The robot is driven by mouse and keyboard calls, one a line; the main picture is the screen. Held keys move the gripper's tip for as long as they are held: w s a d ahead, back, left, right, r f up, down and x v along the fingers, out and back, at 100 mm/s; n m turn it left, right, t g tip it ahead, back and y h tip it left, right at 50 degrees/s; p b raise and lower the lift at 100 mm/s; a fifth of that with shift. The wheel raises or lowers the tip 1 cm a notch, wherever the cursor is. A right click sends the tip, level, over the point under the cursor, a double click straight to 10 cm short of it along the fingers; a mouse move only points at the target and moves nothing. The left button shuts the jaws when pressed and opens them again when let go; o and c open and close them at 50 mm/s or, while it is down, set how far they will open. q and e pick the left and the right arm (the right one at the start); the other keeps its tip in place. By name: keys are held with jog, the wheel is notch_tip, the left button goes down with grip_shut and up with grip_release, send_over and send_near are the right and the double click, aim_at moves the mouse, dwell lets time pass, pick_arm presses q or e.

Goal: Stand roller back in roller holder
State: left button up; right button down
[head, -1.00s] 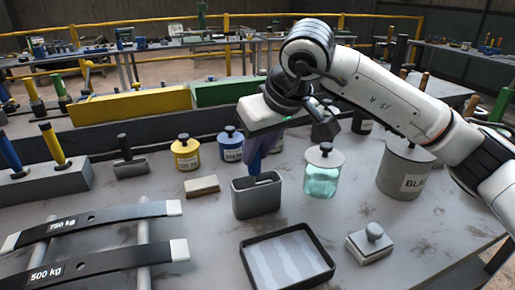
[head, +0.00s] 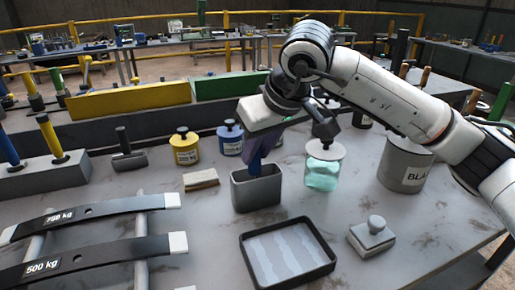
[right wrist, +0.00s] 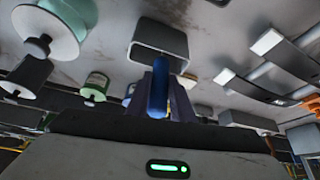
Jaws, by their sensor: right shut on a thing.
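The roller holder (head: 256,190) is a grey, open-topped box standing on the bench in the middle of the head view. It also shows at the top of the right wrist view (right wrist: 140,52). My right gripper (head: 258,152) is above the holder, pointing down. It is shut on a blue, rod-like part (right wrist: 157,90), which I take to be the roller's handle. The blue part runs between the fingers toward the holder's mouth. In the head view the fingers mostly hide it, and I cannot tell how far it reaches inside. My left gripper is not in view.
A black-rimmed tray (head: 286,252) lies in front of the holder, with a knobbed block (head: 371,234) to its right. A teal jar (head: 323,168) and grey canister (head: 404,170) stand right. Yellow (head: 185,150) and blue (head: 230,140) pots stand behind. Weight-marked bars (head: 95,214) lie left.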

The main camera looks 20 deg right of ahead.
jog(key=shift+f, duration=0.3)
jog(key=c, duration=1.5)
grip_release()
jog(key=o, duration=0.5)
jog(key=shift+r, duration=0.1)
jog(key=shift+r+p, duration=2.35)
jog(key=shift+r, duration=1.1)
